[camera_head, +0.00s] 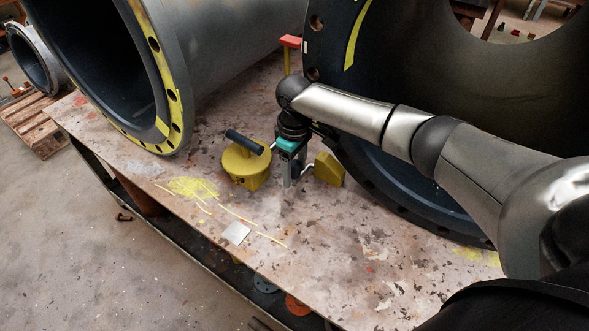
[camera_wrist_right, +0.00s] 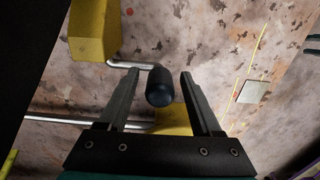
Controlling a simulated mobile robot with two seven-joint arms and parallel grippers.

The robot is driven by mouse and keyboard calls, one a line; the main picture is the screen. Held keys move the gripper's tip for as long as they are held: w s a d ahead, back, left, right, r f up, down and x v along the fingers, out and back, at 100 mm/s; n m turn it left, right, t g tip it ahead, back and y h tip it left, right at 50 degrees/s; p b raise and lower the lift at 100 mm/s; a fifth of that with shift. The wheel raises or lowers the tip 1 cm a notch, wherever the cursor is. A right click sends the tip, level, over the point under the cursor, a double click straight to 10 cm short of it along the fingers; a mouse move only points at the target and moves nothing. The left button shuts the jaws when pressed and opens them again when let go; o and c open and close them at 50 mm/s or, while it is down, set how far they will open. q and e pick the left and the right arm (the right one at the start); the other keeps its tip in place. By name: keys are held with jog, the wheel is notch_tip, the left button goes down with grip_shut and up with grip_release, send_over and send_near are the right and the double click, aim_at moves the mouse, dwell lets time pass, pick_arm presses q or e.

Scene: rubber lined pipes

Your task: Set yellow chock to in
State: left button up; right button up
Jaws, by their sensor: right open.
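The yellow chock (camera_head: 329,170) is a wedge on the table against the lower rim of the right pipe's flange. It also shows at the upper left of the right wrist view (camera_wrist_right: 93,35). A bent metal rod runs from it to a dark rounded grip (camera_wrist_right: 160,88). My right gripper (camera_head: 288,184) points down beside the chock, on its left in the head view. In the wrist view its open fingers (camera_wrist_right: 158,75) stand on either side of the dark grip, with gaps showing. My left gripper is not in view.
A round yellow body with a black handle (camera_head: 246,165) stands just left of my right gripper. The left pipe flange (camera_head: 160,75) and right pipe flange (camera_head: 395,185) flank the area. A small pale plate (camera_head: 237,233) lies on the table's clear front part.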

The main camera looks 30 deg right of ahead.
jog(key=shift+c, duration=0.2)
grip_shut()
dwell(0.3)
dwell(0.8)
